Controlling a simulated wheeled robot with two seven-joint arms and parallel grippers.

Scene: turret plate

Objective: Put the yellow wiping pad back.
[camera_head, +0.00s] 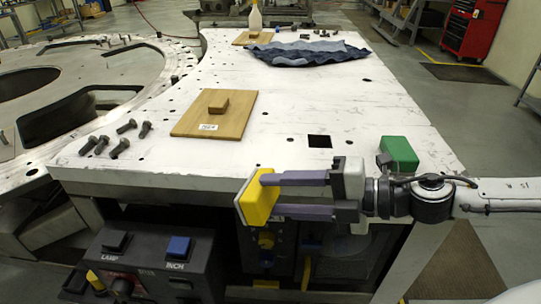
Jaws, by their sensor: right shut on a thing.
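The yellow wiping pad (258,202) is in the head view, at the tips of my right gripper (271,195). The gripper's two purple-grey fingers are shut on it. My left gripper is not in view.
A green block (399,155) is close behind my right wrist. Several dark bolts (121,148) lie near the left edge. A blue cloth (307,52) and a bottle (255,20) by a second board (241,42) are farther back. A control box (150,262) stands below the front edge.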

